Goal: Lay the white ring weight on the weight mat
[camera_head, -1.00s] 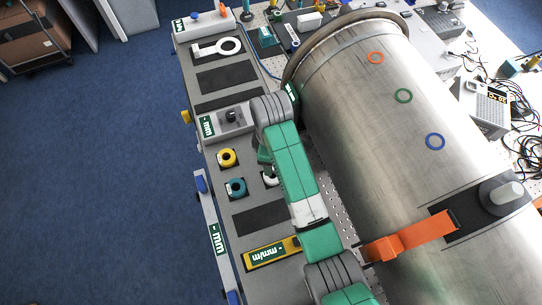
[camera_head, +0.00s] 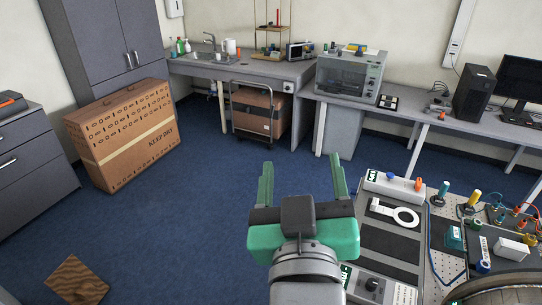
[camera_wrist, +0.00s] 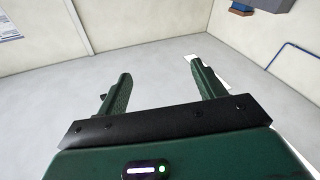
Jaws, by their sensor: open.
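My gripper (camera_head: 301,165) is raised in the middle of the head view, with its two green fingers apart and nothing between them. It also shows open and empty in the wrist view (camera_wrist: 160,72), against pale walls. A flat white ring with a handle (camera_head: 396,213) lies on a dark patch at the far end of the grey bench panel. Two dark rectangular mats, one at the middle of the panel (camera_head: 390,242) and one nearer, show bare; I cannot tell whether either is the weight mat.
The panel's nearer part is out of frame. A grey box with a black knob (camera_head: 371,285) stands near the bottom edge. Coloured fittings (camera_head: 470,205) crowd the bench at right, beside the metal drum's rim (camera_head: 490,290). Open blue floor (camera_head: 190,220) lies left.

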